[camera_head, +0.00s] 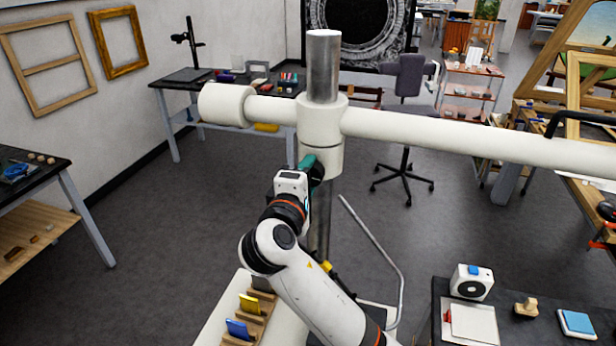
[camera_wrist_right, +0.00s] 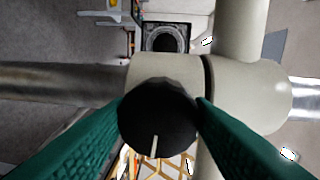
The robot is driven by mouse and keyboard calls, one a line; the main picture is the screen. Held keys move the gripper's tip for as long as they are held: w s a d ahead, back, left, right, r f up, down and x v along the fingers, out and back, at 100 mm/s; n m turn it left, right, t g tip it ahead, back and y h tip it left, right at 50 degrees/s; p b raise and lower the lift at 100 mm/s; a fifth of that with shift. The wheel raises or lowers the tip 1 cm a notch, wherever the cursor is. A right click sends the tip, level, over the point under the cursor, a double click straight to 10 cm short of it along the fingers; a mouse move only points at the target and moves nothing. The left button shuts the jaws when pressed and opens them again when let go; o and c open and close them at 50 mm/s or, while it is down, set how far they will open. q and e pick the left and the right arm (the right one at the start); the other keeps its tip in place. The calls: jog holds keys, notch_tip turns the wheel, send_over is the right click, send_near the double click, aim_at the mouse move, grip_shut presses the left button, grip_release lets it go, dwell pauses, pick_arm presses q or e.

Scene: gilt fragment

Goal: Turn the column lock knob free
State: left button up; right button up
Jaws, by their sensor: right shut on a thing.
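The column lock knob (camera_wrist_right: 157,119) is black and round, with a pale line on its face. It sits on the white collar (camera_head: 322,155) around the metal column (camera_head: 324,68). My right gripper (camera_wrist_right: 158,115) has green ribbed fingers, one on each side of the knob, and is shut on it. In the head view my right gripper (camera_head: 308,165) is at the collar's front and hides the knob. The column also shows in the wrist view (camera_wrist_right: 60,84). My left gripper is not in view.
A thick white horizontal arm (camera_head: 450,131) runs from the collar to the right, with a capped end (camera_head: 227,104) at left. A dark bench (camera_head: 466,292) with small items is at lower right. A wooden rack (camera_head: 252,309) stands at lower left of my arm.

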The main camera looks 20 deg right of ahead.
jog(key=o, duration=1)
jog(key=shift+a, duration=0.1)
jog(key=v, duration=1.2)
